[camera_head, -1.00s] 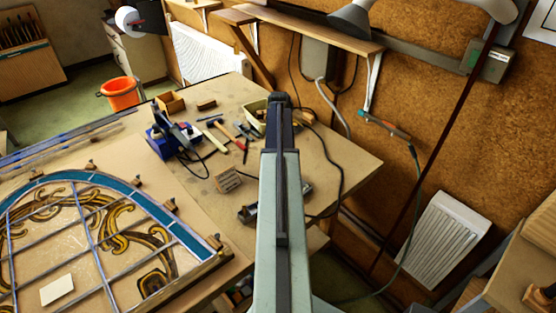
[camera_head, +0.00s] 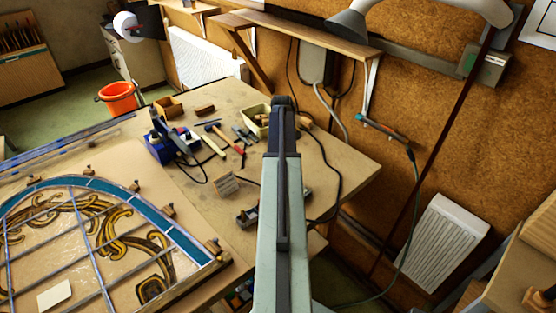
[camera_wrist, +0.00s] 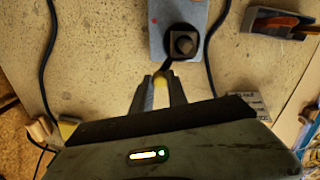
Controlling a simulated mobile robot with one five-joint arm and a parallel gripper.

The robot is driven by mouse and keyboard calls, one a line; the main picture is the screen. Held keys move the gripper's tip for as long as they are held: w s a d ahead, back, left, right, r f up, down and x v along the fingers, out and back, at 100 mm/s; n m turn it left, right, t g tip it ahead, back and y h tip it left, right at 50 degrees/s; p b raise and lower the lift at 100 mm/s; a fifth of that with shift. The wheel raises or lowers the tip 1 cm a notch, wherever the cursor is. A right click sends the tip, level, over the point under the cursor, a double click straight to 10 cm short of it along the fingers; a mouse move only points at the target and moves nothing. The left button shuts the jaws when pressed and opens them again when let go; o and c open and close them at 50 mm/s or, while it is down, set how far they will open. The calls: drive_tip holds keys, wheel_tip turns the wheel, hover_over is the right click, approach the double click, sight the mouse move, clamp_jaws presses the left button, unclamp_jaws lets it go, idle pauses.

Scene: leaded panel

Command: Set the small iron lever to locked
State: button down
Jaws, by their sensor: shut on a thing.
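The small iron lever (camera_wrist: 168,70) shows in the wrist view. It runs from a dark square pivot block on a blue-grey plate (camera_wrist: 160,40) down and slightly left to a yellow tip. My gripper (camera_wrist: 160,82) is shut on this yellow tip, with one finger on each side. A small red mark lies on the plate's upper left. In the head view my arm covers the middle of the bench, and the gripper's fingers and the lever are hidden behind it.
Dark cables (camera_wrist: 215,65) run on both sides of the plate. A tool with an orange part (camera_wrist: 285,22) lies at upper right. In the head view, the leaded panel (camera_head: 95,240) lies left, hand tools (camera_head: 225,140) lie beyond, and a shelf (camera_head: 300,38) overhangs the wall side.

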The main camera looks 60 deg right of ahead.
drive_tip(key=shift+s+d+m, duration=0.2)
drive_tip(key=shift+s+m, duration=0.7)
drive_tip(key=shift+m, duration=1.05)
drive_tip(key=shift+s+d+m, duration=0.2)
drive_tip(key=shift+s+m, duration=0.75)
drive_tip(key=shift+m, duration=0.95)
drive_tip(key=shift+s+d+m, duration=0.2)
drive_tip(key=shift+s+m, duration=0.7)
drive_tip(key=shift+m, duration=1.05)
drive_tip(key=c, duration=1.3)
unclamp_jaws()
wheel_tip(320, 180, up, 8)
drive_tip(key=p, duration=0.7)
drive_tip(key=shift+p, duration=0.4)
drive_tip(key=shift+f, duration=0.1)
